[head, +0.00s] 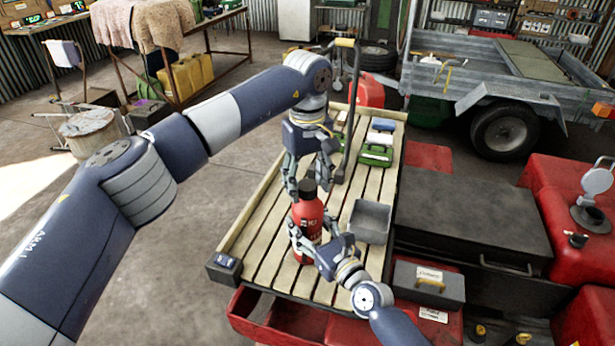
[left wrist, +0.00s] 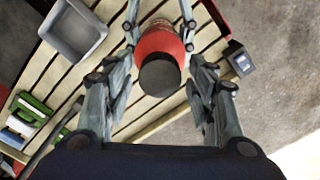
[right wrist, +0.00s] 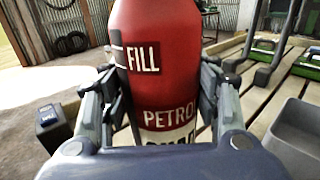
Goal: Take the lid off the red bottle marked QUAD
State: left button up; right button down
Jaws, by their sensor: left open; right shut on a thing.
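The red bottle (head: 308,216) stands upright on the slatted wooden deck (head: 262,238), with its dark lid (head: 307,188) on top. In the right wrist view the red bottle (right wrist: 168,70) shows "FILL" and "PETRO"; lower lettering is partly hidden by my gripper. My right gripper (head: 312,240) is shut around the bottle's body. My left gripper (head: 307,178) is open above the bottle, pointing down. In the left wrist view the round dark lid (left wrist: 160,76) lies between its spread fingers, apart from them.
A grey open tray (head: 371,220) sits on the deck right of the bottle. A small dark box (head: 225,268) is on the deck's near left corner. A grey toolbox (head: 428,283) stands to the right.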

pick_arm(q)
jog(key=c, duration=1.1)
